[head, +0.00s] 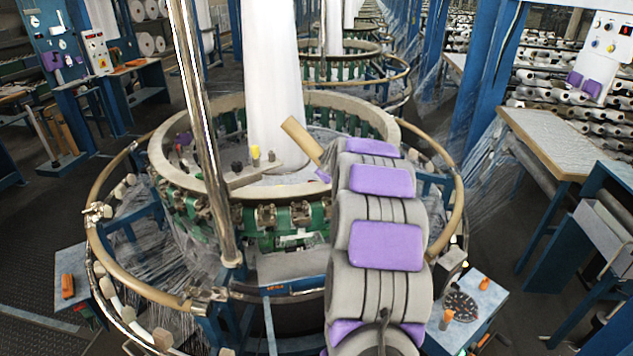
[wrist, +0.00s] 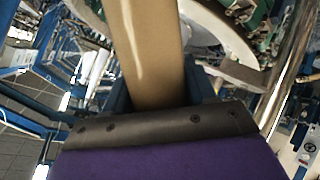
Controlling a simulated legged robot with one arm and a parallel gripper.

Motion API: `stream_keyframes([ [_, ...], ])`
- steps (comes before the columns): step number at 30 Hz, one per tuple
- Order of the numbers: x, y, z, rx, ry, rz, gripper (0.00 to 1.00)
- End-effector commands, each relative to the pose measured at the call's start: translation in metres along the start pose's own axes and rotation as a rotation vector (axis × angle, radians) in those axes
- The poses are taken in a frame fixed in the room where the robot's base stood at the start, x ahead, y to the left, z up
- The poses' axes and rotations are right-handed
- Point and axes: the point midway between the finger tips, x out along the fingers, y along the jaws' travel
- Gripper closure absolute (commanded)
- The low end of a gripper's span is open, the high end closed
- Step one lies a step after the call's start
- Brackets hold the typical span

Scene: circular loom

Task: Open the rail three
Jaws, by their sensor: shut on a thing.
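A tan rail ring (head: 97,222) on blue supports circles the green and grey loom. A tan, smooth bar that looks like a rail section (head: 302,138) sticks up and left from the far end of my arm, in front of the white fabric column. In the wrist view the same tan bar (wrist: 150,45) runs up between the dark blue fingers of my gripper (wrist: 158,92), which is shut on it. In the head view my arm hides most of the gripper and the bar's lower end. I see no number on the rail, so I cannot tell which one it is.
A chrome pole (head: 205,130) stands upright at the loom's front left. A small blue table (head: 465,305) with orange-handled tools is at the front right. A wooden-topped bench (head: 555,145) stands at right. Dark floor is open at lower left.

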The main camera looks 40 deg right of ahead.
Motion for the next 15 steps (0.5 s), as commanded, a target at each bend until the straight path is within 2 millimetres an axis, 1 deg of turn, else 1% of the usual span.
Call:
stream_keyframes([
  [3, 0.002, 0.013, 0.002, 0.016, 0.0, -0.012, 0.99],
  [9, 0.003, 0.023, 0.003, 0.031, -0.004, -0.031, 0.99],
  [15, 0.003, 0.028, 0.003, 0.037, -0.005, -0.037, 0.99],
])
